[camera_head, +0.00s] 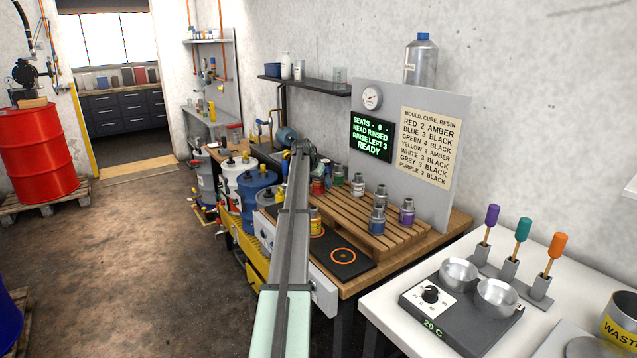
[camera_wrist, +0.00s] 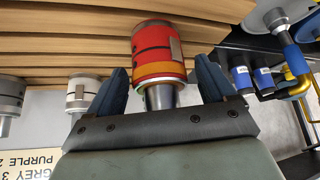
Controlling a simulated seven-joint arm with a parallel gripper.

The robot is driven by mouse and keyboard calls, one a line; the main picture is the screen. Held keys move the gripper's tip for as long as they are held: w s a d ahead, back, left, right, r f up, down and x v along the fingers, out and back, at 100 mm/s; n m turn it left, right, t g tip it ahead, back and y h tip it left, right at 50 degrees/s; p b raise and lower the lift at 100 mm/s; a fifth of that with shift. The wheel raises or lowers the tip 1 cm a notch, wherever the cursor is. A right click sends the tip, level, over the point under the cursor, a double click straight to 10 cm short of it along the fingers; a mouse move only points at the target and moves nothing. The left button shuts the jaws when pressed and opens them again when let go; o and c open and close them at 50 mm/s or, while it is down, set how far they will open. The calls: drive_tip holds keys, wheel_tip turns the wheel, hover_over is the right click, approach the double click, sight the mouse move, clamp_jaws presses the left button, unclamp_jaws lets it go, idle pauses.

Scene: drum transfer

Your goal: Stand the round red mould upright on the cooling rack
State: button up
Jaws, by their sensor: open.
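The round red mould (camera_wrist: 160,68) has dark lines, an amber band, a pale label and a grey neck. In the wrist view it sits between the two blue fingers of my gripper (camera_wrist: 161,86), its neck toward the palm. The fingers are open, with a gap visible on each side. In the head view a red mould (camera_head: 318,187) shows beside my arm at the left of the wooden cooling rack (camera_head: 398,237). It looks upright, but its base contact is unclear. My gripper (camera_head: 304,158) is hard to make out at the arm's far end.
Green (camera_head: 338,175), grey-white (camera_head: 358,185), blue (camera_head: 377,220) and purple (camera_head: 407,211) moulds stand on the rack. A yellow mould (camera_head: 315,222) is near my arm. A grey panel (camera_head: 440,205) backs the rack. Drums (camera_head: 258,195) stand to the left.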

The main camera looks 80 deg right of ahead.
drive_tip(key=shift+r, duration=0.15)
drive_tip(key=v, duration=1.2)
